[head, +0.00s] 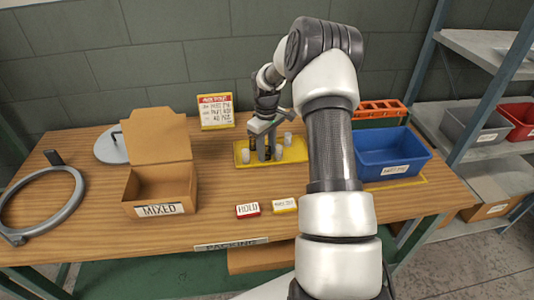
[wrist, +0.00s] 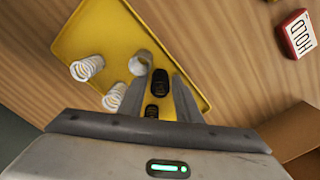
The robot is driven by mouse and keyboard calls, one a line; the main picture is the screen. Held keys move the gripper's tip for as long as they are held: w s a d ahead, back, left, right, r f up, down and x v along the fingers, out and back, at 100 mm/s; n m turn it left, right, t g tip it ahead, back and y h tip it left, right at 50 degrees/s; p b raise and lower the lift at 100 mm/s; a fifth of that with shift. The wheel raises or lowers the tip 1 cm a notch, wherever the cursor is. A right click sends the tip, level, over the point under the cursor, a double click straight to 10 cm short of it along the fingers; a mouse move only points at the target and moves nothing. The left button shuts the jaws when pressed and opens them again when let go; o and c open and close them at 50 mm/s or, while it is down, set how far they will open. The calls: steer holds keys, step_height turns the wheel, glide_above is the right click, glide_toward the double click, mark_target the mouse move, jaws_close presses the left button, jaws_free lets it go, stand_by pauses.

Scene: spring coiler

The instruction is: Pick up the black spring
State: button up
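My gripper (wrist: 160,80) reaches down over the yellow tray (wrist: 85,25) in the wrist view. Its two grey fingers stand apart. Two dark, rounded shapes show between them, one (wrist: 159,83) near the fingertips and one (wrist: 151,111) closer to the palm. They look black, but I cannot make out coils or tell for sure which is the black spring.
A HOLD block (head: 248,210) and a yellow-labelled block (head: 284,205) lie in front of the tray. A cardboard MIXED box (head: 160,208) stands left, a blue bin (head: 392,158) right. A sign (head: 215,112) and an orange rack (head: 378,109) stand behind.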

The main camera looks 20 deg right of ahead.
jaws_close()
